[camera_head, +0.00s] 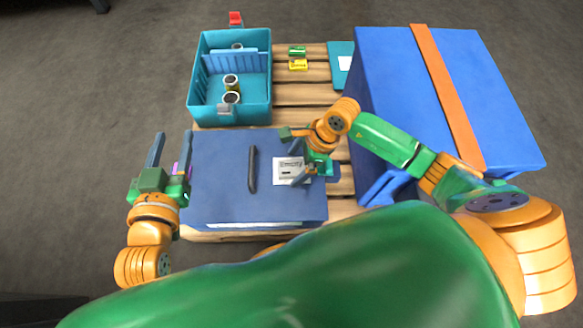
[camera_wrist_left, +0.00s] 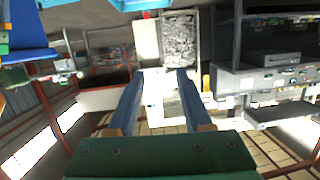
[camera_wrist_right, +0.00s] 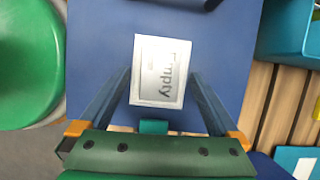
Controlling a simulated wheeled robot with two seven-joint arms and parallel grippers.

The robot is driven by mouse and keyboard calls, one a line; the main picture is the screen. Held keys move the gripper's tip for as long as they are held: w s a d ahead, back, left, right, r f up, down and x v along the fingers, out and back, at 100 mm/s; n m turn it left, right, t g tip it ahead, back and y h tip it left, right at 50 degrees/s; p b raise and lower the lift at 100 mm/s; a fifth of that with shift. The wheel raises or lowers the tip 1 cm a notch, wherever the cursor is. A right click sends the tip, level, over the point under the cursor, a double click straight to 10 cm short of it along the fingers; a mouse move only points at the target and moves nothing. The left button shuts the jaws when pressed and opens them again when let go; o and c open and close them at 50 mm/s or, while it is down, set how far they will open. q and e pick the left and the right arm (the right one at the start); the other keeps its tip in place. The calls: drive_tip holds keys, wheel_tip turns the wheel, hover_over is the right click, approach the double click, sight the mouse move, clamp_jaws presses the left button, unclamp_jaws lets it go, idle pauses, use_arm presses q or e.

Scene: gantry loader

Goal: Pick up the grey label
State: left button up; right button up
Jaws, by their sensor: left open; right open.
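A pale label (camera_head: 290,170) lies flat on top of the blue box (camera_head: 215,165). In the right wrist view the label (camera_wrist_right: 160,70) is white with a grey panel reading "Empty". My right gripper (camera_head: 303,170) is open above it, its fingers on either side of the label in the right wrist view; I cannot tell the exact height gap. My left gripper (camera_head: 171,155) is open and empty at the box's left edge, pointing away from the label.
A dark bar (camera_head: 252,169) lies left of the label. A teal crate (camera_head: 196,100) holding several cans stands behind. A large blue box with an orange strap (camera_head: 447,95) stands right. Green (camera_head: 297,51) and yellow (camera_head: 298,65) items lie on the pallet (camera_head: 303,93).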

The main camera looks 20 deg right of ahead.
sight(287, 168)
use_arm(q)
drive_tip(key=shift+r, duration=0.25)
use_arm(e)
drive_tip(key=c, duration=1.4)
use_arm(q)
drive_tip(key=shift+f, duration=0.1)
use_arm(e)
drive_tip(key=shift+c, duration=0.2)
drive_tip(key=shift+r+p, duration=0.6)
drive_tip(key=shift+r, duration=0.25)
drive_tip(key=shift+r+p, duration=0.5)
drive_tip(key=shift+r, duration=0.35)
drive_tip(key=shift+s+r+p, duration=0.8)
drive_tip(key=shift+s+r, duration=0.15)
drive_tip(key=shift+r, duration=0.2)
use_arm(q)
drive_tip(key=s+a+f+g+y+p, duration=0.1)
drive_tip(key=s+a+f+g+p, duration=0.1)
drive_tip(key=s+f+g+p, duration=0.2)
drive_tip(key=s+a+f+g+y+p, duration=0.2)
drive_tip(key=s+f+g, duration=0.6)
drive_tip(key=s+f, duration=0.4)
drive_tip(key=shift+a+f+n+g+p, duration=0.5)
drive_tip(key=shift+f+p, duration=0.6)
drive_tip(key=shift+f, duration=1.2)
use_arm(e)
drive_tip(key=s+r, duration=1.1)
drive_tip(key=s, duration=0.1)
drive_tip(key=shift+a+r, duration=0.15)
drive_tip(key=shift+a, duration=0.15)
